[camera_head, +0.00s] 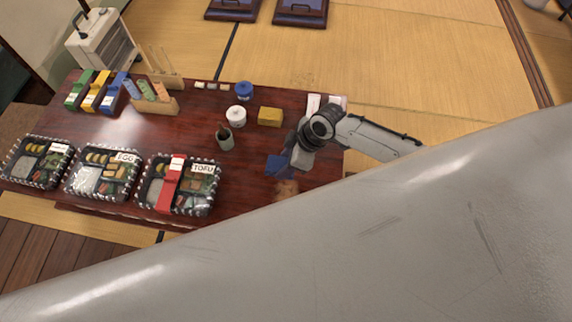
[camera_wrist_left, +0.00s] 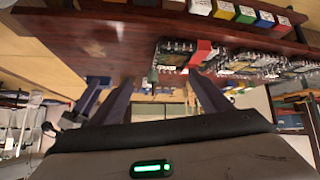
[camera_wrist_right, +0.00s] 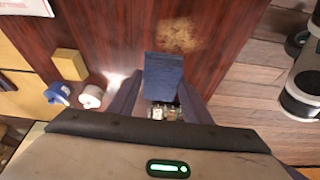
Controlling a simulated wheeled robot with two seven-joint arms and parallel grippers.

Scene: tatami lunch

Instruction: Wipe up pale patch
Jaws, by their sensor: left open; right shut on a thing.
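The pale patch (camera_head: 287,187) is a tan, speckled smear on the dark red table (camera_head: 200,135), near its front right. It also shows in the right wrist view (camera_wrist_right: 180,36), just beyond the blue cloth. My right gripper (camera_head: 288,160) is shut on the folded blue cloth (camera_head: 277,166). The cloth (camera_wrist_right: 163,78) sticks out between the fingers, beside the patch; I cannot tell whether it touches the table. My left gripper (camera_wrist_left: 152,92) is open and empty, away from the table top; it is not visible in the head view.
Bento boxes (camera_head: 100,172) line the front left edge. A grey-green cup (camera_head: 225,140), a white jar (camera_head: 236,116), a blue jar (camera_head: 244,91) and a yellow block (camera_head: 270,116) stand left of my right gripper. A grey link of mine hides the lower right.

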